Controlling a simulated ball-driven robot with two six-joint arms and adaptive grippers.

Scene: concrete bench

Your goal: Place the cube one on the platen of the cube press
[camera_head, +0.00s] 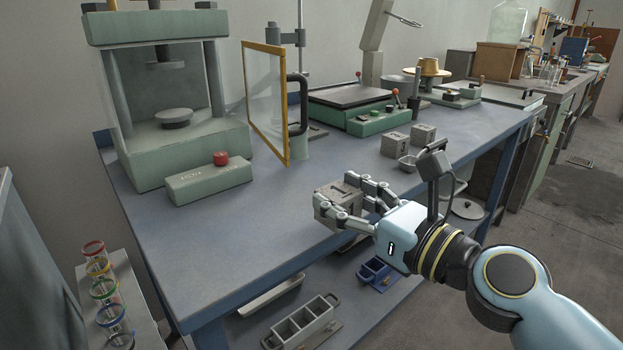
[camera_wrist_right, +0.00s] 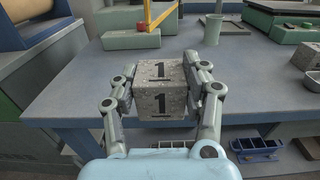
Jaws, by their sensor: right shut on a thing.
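Cube one, a grey concrete cube marked "1" (camera_head: 340,204), is held between the fingers of my right gripper (camera_head: 350,203) above the front edge of the blue bench. It also shows in the right wrist view (camera_wrist_right: 161,88), with a "1" on two faces. The green cube press (camera_head: 185,140) stands at the left of the bench. Its round grey platen (camera_head: 173,117) is bare, below the upper plunger (camera_head: 165,64). The press's guard door (camera_head: 268,105), yellow-framed and clear, stands swung open to the right. My left gripper is not in view.
A green control box with a red button (camera_head: 208,178) sits in front of the press. Two other grey cubes (camera_head: 409,138) and a small metal bowl (camera_head: 407,163) lie right of the door. The bench (camera_head: 250,235) is clear between control box and gripper. Moulds (camera_head: 303,320) lie on the shelf below.

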